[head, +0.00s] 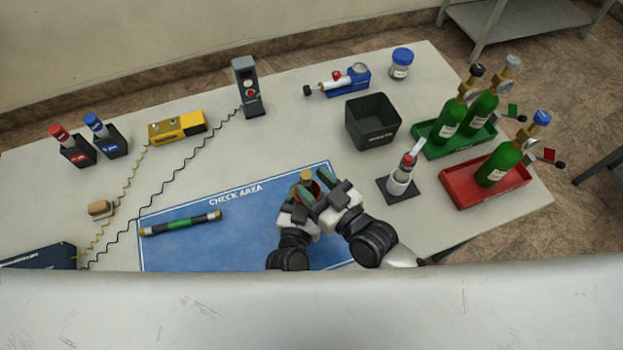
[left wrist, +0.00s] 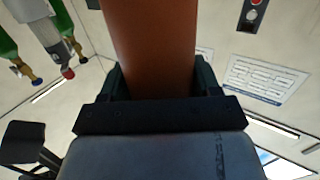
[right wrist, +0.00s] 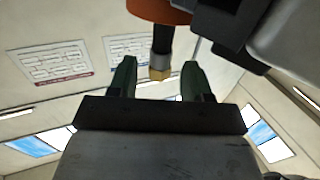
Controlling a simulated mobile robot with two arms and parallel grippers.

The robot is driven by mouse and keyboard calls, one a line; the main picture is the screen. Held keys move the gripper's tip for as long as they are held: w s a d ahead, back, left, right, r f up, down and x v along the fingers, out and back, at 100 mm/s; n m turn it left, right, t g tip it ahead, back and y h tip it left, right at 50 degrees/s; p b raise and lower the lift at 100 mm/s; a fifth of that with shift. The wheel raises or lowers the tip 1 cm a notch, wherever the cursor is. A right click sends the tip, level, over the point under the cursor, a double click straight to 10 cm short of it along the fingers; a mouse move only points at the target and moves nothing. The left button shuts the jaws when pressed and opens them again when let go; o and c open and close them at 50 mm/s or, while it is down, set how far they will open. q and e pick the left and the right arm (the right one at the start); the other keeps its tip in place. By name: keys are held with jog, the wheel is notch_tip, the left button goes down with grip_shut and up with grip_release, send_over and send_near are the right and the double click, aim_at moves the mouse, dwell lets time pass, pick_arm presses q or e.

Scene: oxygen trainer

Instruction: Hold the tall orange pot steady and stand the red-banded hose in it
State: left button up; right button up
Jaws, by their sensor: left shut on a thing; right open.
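The tall orange pot (head: 314,187) stands near the right end of the blue mat, mostly hidden by my grippers in the head view. It fills the upper middle of the left wrist view (left wrist: 150,40), between the fingers of my left gripper (head: 298,207), which is shut on it. A dark hose (right wrist: 162,40) with a brass end (head: 306,176) sticks out of the pot's mouth; its red band is not visible. My right gripper (head: 332,193) is open, with its fingers (right wrist: 155,80) on either side of the brass end and apart from it.
A green-banded hose (head: 181,224) lies on the blue check mat (head: 240,245). To the right are a small stand (head: 398,188), a dark bin (head: 373,122), and red (head: 490,188) and green (head: 428,142) trays with green cylinders. A dark meter (head: 248,88) stands behind.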

jog(key=v, duration=1.1)
dwell(0.3)
pick_arm(q)
jog(key=o, duration=1)
